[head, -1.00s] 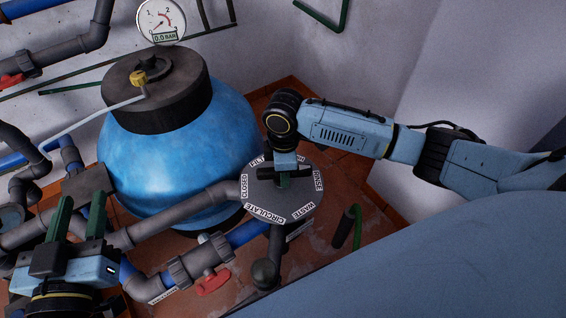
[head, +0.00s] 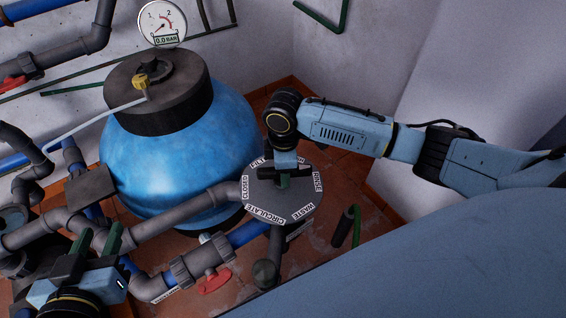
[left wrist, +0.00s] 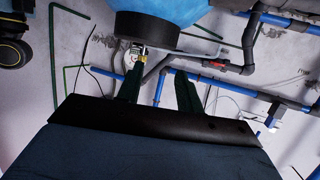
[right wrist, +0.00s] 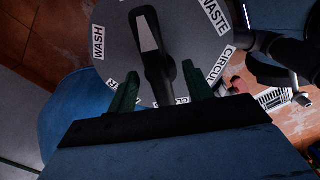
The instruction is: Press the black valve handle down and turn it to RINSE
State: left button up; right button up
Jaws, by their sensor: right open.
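The grey valve disc (head: 285,208) carries labels around its rim, among them CLOSED, CIRCULATE, WASTE and RINSE (head: 317,182). The black valve handle (head: 264,173) lies across the top of the disc, partly hidden by my right gripper (head: 284,181). In the right wrist view, the handle (right wrist: 148,35) runs between the two green fingers of my right gripper (right wrist: 159,75). The fingers are apart, one on each side, with gaps visible. I cannot tell which label the handle points at. My left gripper (head: 96,242) is open and empty, left of the valve above grey pipes.
A blue round tank (head: 175,165) with a dark collar stands behind the valve, with a pressure gauge (head: 163,22) above. Grey pipes and a red-handled tap (head: 214,282) lie left and in front. A green-and-black upright (head: 343,228) stands right of the disc.

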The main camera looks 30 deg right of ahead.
jog(key=shift+r+p, duration=0.8)
jog(key=shift+p, duration=0.3)
jog(key=shift+r+p, duration=0.55)
jog(key=shift+p, duration=0.2)
jog(key=shift+r+p, duration=0.5)
jog(key=shift+p, duration=0.15)
jog(key=shift+r, duration=0.1)
jog(key=shift+r+p, duration=0.6)
jog(key=shift+p, duration=0.35)
pick_arm(q)
jog(key=s+a+f+g+y, duration=0.1)
jog(key=s+a+f+g, duration=0.2)
jog(key=f, duration=0.3)
jog(key=s+a+f+g+y, duration=0.1)
jog(key=s+a+f+g, duration=0.2)
jog(key=f, duration=0.4)
jog(key=s+a+f+g+y+p, duration=0.1)
jog(key=s+a+f+g+y, duration=0.1)
jog(key=s+f+g, duration=0.3)
jog(key=shift+s+a+f, duration=0.25)
jog(key=shift+a+f, duration=0.4)
jog(key=shift+f, duration=0.5)
pick_arm(e)
jog(key=shift+r, duration=0.4)
